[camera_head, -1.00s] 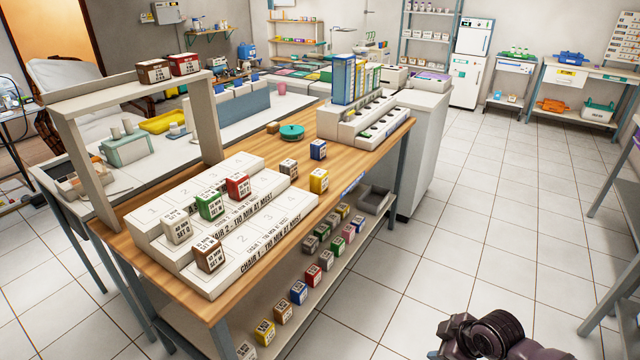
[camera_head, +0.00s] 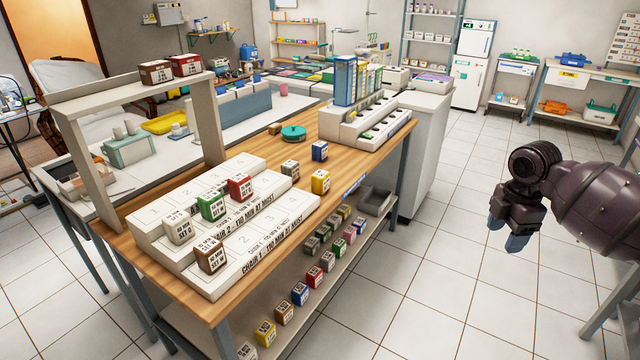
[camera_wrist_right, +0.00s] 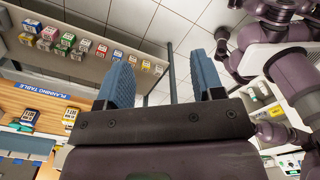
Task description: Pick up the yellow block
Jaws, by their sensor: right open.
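A yellow block (camera_head: 320,181) with a white label stands on the wooden table top (camera_head: 345,160), just right of the stepped white rack. My right gripper (camera_head: 507,231) is over the floor to the right of the table, well apart from both blocks. In the right wrist view its two blue fingers (camera_wrist_right: 165,78) are spread with nothing between them. My left gripper is not in view.
The stepped white rack (camera_head: 285,222) holds brown, white, green and red blocks. A blue block (camera_head: 319,150) and a grey-brown block (camera_head: 290,169) stand near the yellow one. Several blocks line the lower shelf (camera_head: 335,277). A wooden-topped table edge and open tiled floor (camera_head: 450,270) lie between.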

